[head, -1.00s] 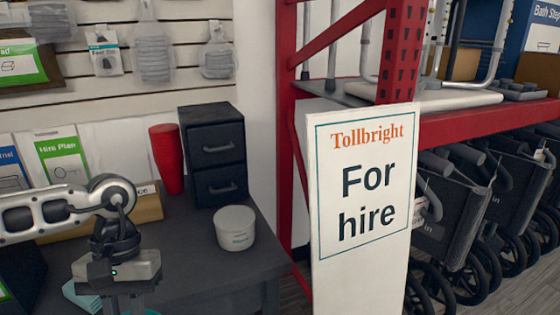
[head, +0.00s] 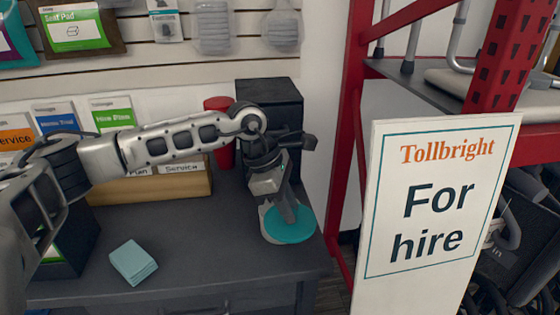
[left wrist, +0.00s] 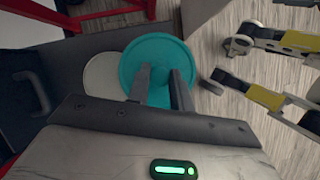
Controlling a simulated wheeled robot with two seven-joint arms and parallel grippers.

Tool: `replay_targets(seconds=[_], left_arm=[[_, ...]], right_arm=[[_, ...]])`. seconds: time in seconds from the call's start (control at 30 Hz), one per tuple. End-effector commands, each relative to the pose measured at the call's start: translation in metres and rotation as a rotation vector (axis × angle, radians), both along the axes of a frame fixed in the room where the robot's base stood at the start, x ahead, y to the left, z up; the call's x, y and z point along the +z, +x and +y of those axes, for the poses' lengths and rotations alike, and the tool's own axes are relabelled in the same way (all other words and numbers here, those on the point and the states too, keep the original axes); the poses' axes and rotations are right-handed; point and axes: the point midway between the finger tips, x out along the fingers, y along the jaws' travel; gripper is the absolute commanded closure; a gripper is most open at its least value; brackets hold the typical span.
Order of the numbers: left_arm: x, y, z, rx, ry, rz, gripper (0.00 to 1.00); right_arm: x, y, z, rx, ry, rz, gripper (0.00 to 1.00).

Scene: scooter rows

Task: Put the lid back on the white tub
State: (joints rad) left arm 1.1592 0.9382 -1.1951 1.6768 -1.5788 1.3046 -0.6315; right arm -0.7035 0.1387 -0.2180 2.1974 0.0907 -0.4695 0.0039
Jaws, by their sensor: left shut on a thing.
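The white tub (head: 265,222) stands on the dark counter near its right end, mostly hidden in the head view behind the lid and my gripper. The teal round lid (head: 291,226) is in my left gripper (head: 287,212), which is shut on it from above. In the left wrist view the lid (left wrist: 160,50) hangs between the fingertips (left wrist: 162,85) and overlaps one side of the tub (left wrist: 101,76). The lid is off centre, with part of the tub's pale round top uncovered. I cannot tell if lid and tub touch. My right gripper is not in view.
A wooden leaflet holder (head: 185,187) is to the left. Light blue cloths (head: 133,262) lie on the front left. A "For hire" sign (head: 430,260) stands right of the counter.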

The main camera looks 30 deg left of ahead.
Motion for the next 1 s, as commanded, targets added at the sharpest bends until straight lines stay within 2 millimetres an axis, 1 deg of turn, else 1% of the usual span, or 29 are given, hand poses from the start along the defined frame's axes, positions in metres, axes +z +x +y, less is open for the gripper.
replay_targets(seconds=[0.03, 0.2, 0.3, 0.43, 0.53, 0.67, 0.87, 1.0], left_arm=[[0.007, 0.006, 0.004, 0.139, -0.001, -0.001, 0.99], [0.022, 0.027, 0.021, 0.595, -0.002, -0.001, 0.99], [0.030, 0.037, 0.030, 0.817, -0.001, 0.000, 0.99], [0.037, 0.046, 0.041, 1.027, -0.001, 0.002, 0.99], [0.040, 0.049, 0.046, 1.116, -0.001, 0.003, 0.99], [0.038, 0.051, 0.048, 1.157, -0.002, 0.005, 0.99], [0.027, 0.050, 0.048, 1.156, -0.001, 0.006, 0.99], [0.015, 0.050, 0.048, 1.155, -0.001, 0.006, 0.99]], right_arm=[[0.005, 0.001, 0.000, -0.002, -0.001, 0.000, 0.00], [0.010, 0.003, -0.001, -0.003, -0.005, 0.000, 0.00], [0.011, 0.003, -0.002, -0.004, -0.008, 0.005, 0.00], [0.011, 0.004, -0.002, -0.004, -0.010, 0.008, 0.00], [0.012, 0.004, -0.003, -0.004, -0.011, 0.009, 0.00], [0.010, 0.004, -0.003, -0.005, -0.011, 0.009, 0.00], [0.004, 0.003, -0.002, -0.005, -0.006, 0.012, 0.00], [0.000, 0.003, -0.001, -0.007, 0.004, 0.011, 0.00]])
